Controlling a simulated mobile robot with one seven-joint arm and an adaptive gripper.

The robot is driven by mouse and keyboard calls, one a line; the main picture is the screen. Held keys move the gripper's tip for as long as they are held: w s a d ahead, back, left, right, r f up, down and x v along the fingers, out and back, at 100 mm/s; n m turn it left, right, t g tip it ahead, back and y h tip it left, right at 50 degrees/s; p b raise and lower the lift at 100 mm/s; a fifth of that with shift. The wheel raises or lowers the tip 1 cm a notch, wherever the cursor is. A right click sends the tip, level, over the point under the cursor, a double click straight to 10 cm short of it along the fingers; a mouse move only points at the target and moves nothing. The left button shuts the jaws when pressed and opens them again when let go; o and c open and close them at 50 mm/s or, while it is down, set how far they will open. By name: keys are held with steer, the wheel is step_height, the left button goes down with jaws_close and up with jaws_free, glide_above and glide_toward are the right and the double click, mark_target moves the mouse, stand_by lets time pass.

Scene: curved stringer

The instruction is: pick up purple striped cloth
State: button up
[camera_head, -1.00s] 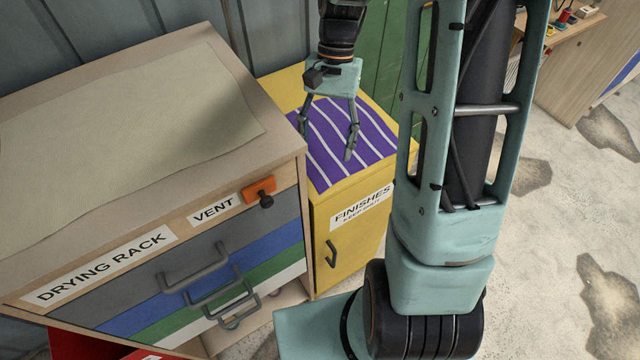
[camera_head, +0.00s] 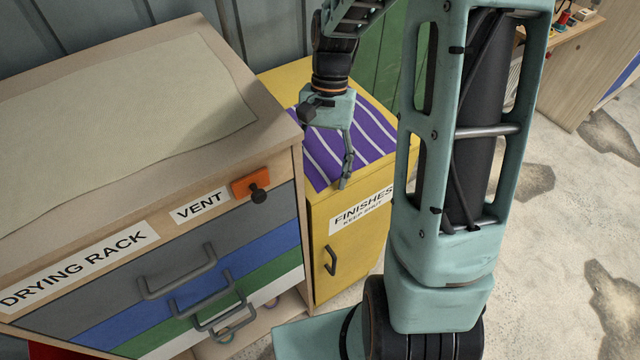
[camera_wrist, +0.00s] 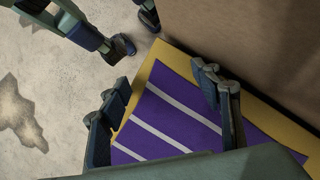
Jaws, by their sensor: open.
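The purple cloth with white stripes (camera_head: 372,132) lies flat on top of the yellow finishes cabinet (camera_head: 291,78). My gripper (camera_head: 330,172) is over the front left part of the cloth in the head view, near the cabinet's front edge; its left finger is mostly hidden. In the wrist view the cloth (camera_wrist: 165,117) lies between and below the fingers of my gripper (camera_wrist: 165,105), which are apart with nothing between them. I cannot tell whether the fingertips touch the cloth.
The wooden drying rack (camera_head: 272,118) stands close on the left and rises above the cabinet top. An orange vent switch (camera_head: 252,183) juts from its front. A green panel (camera_head: 385,55) stands behind the cabinet. Open stained floor (camera_head: 545,250) lies to the right.

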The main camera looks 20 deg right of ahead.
steer(key=shift+f, duration=0.15)
steer(key=shift+s, duration=0.1)
steer(key=shift+c, duration=1)
steer(key=c, duration=0.4)
steer(key=c, duration=0.4)
steer(key=shift+s+f, duration=0.1)
steer(key=shift+c, duration=0.2)
step_height(320, 180, up, 12)
steer(key=p, duration=0.8)
steer(key=shift+f, duration=0.1)
jaws_close()
steer(key=shift+r, duration=0.2)
